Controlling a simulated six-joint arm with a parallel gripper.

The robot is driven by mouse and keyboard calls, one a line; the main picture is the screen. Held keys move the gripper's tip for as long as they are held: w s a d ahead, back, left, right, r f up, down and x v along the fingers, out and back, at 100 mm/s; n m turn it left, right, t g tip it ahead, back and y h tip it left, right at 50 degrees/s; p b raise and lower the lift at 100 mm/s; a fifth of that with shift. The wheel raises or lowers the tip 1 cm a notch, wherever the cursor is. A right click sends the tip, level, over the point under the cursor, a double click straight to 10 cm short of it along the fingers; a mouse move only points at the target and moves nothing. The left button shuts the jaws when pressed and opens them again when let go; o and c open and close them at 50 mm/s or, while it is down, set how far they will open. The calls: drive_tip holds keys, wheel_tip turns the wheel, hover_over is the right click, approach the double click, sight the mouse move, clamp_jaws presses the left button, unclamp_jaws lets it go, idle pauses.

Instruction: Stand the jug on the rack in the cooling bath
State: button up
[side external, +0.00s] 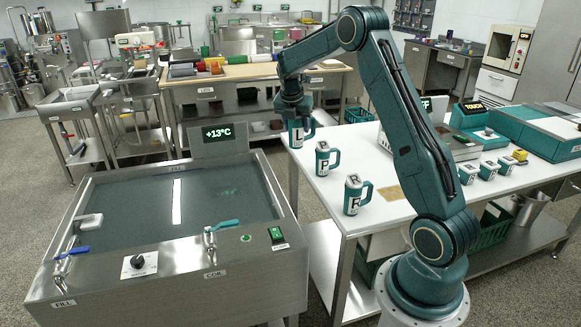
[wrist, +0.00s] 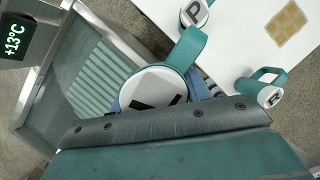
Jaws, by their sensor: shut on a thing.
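The jug (side external: 299,134), white with a teal handle and marked L, is in my gripper (side external: 294,115) near the table corner beside the bath. In the wrist view the jug's pale lid (wrist: 150,84) and teal handle (wrist: 190,48) show past the dark gripper body, which hides the lower part. I cannot tell whether its base is clear of the table. The steel cooling bath (side external: 245,283) stands to the left, full of grey-green water. In the wrist view, a pale ribbed panel (wrist: 98,70), apparently the rack, lies in the bath.
Two similar jugs stand on the white table: one marked P (side external: 326,160) and a nearer one (side external: 355,193) whose lid reads R. The bath's display (side external: 219,134) reads +13°C and rises at its back edge. Taps (side external: 215,232) stand at the bath's front.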

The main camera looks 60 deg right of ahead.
drive_tip(key=w+a+f+n+t, duration=0.1)
drive_tip(key=w+a+f, duration=0.35)
drive_tip(key=w, duration=0.25)
drive_tip(key=w+a+f+n, duration=0.2)
drive_tip(key=w+a+f, duration=0.2)
drive_tip(key=w+a, duration=0.25)
wheel_tip(320, 180, down, 16)
drive_tip(key=shift+w+d, duration=0.25)
drive_tip(key=shift+w, duration=0.2)
drive_tip(key=shift+f, duration=0.15)
drive_tip(key=shift+f, duration=2)
drive_tip(key=shift+f, duration=0.2)
drive_tip(key=o, duration=1.2)
drive_tip(key=shift+c, duration=0.2)
drive_tip(key=shift+r, duration=0.1)
